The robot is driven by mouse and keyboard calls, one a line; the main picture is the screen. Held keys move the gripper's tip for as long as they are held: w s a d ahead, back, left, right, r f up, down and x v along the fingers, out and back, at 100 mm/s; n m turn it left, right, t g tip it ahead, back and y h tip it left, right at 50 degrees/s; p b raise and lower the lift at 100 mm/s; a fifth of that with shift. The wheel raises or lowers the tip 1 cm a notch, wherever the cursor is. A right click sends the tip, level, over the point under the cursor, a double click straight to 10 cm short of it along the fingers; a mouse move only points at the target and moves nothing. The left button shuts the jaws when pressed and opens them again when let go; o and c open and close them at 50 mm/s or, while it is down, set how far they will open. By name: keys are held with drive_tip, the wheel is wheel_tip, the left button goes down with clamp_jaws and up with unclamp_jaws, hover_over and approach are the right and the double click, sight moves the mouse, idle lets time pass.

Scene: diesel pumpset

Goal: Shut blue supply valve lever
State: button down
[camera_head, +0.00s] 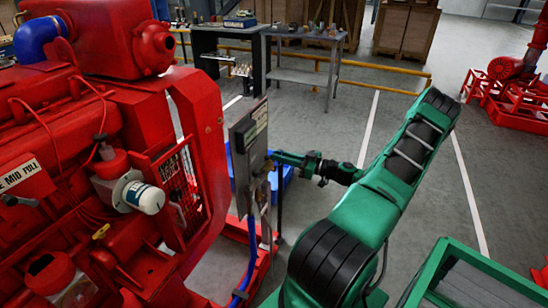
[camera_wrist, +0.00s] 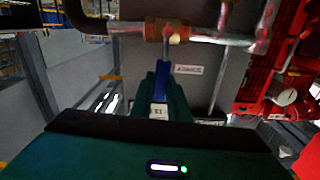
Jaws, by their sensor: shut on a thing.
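The blue supply valve lever (camera_wrist: 162,84) shows in the wrist view, below a brass valve body (camera_wrist: 166,30) on a metal pipe. In the picture the lever runs down from the valve, across the line of the pipe. My gripper (camera_wrist: 161,98) is shut on the lever, and its green fingers hide the lever's lower part. A small white label (camera_wrist: 188,71) is on the grey panel beside the lever. In the head view my gripper (camera_head: 275,165) is at the grey panel (camera_head: 243,140); the lever cannot be made out there.
The red pumpset (camera_head: 200,130) stands close on the left of the panel. A blue hose (camera_head: 247,270) hangs below the panel. Workbenches (camera_head: 300,75) and a yellow rail (camera_head: 390,84) are behind. Open floor (camera_head: 420,190) lies to the right.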

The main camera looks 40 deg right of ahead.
drive_tip(key=shift+a+f, duration=0.2)
drive_tip(key=shift+f, duration=0.05)
idle(0.3)
drive_tip(key=c, duration=1.7)
unclamp_jaws()
drive_tip(key=shift+w, duration=0.15)
drive_tip(key=shift+s+d+r, duration=0.1)
drive_tip(key=shift+s+d, duration=0.05)
drive_tip(key=shift+s, duration=0.15)
drive_tip(key=v, duration=1)
